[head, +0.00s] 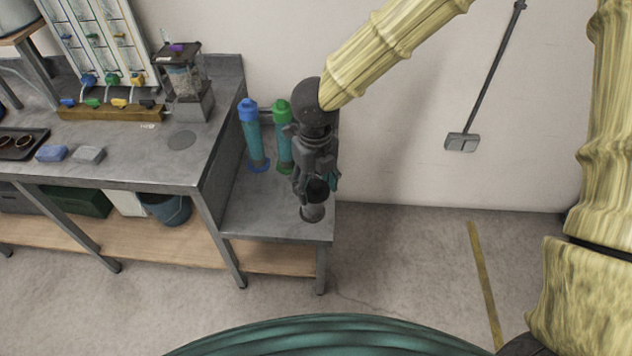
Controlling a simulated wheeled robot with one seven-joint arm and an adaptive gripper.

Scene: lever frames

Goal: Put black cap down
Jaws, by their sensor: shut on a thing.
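My gripper (332,183) hangs over the front right part of the low grey side table and is shut on a dark round piece, the black cap (318,190). The fingers partly cover the cap. Just below it, a small grey piece with a dark flared rim (312,213) shows at the table's front right; I cannot tell whether the cap touches it or is apart from it. A teal bottle with a blue cap (249,108) and one with a green cap (281,109) stand upright behind, to the left of my gripper.
The side table (255,217) has bare room at its front left. A higher workbench (130,165) with a blue block (52,154), a grey block (89,155) and a tray (35,142) adjoins on the left. The wall is behind; open floor lies right.

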